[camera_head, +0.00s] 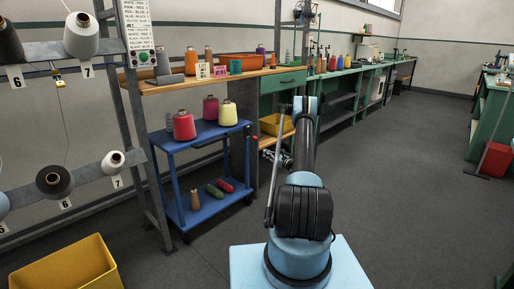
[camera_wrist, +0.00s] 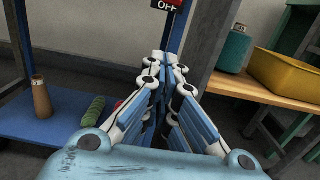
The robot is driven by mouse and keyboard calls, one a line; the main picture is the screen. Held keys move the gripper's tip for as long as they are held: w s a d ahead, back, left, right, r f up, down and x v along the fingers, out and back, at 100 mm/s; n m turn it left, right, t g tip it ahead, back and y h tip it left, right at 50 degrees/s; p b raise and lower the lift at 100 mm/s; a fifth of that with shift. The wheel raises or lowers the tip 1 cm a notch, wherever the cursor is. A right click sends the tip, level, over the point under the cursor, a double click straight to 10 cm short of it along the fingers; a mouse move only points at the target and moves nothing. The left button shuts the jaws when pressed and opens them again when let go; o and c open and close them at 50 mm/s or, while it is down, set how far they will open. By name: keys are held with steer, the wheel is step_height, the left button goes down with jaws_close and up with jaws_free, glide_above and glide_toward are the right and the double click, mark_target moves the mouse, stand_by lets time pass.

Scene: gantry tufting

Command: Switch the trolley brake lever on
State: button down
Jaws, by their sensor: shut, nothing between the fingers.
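The blue trolley (camera_head: 181,222) stands by the workbench in the head view. A small red part (camera_head: 253,138) shows at its right post. In the wrist view, a black and red plate reading OFF (camera_wrist: 168,5) is cut by the top edge, on the trolley's blue post (camera_wrist: 182,28). The lever itself cannot be made out clearly. My gripper (camera_wrist: 165,62) is shut and empty, its fingertips below the OFF plate and in front of the post. Whether it touches the post cannot be told.
The trolley carries red, magenta and yellow cones (camera_head: 228,113) on top, and a brown cone (camera_wrist: 41,97) and a green roll (camera_wrist: 94,110) below. A wooden shelf with a yellow bin (camera_wrist: 290,80) is at right. A yellow crate (camera_head: 70,268) stands front left.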

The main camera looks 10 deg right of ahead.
steer(key=shift+w, duration=0.1)
steer(key=w+a+r, duration=0.4)
steer(key=w+a, duration=0.1)
steer(key=w, duration=0.1)
steer(key=shift+w+a+r, duration=0.15)
stand_by(0.6)
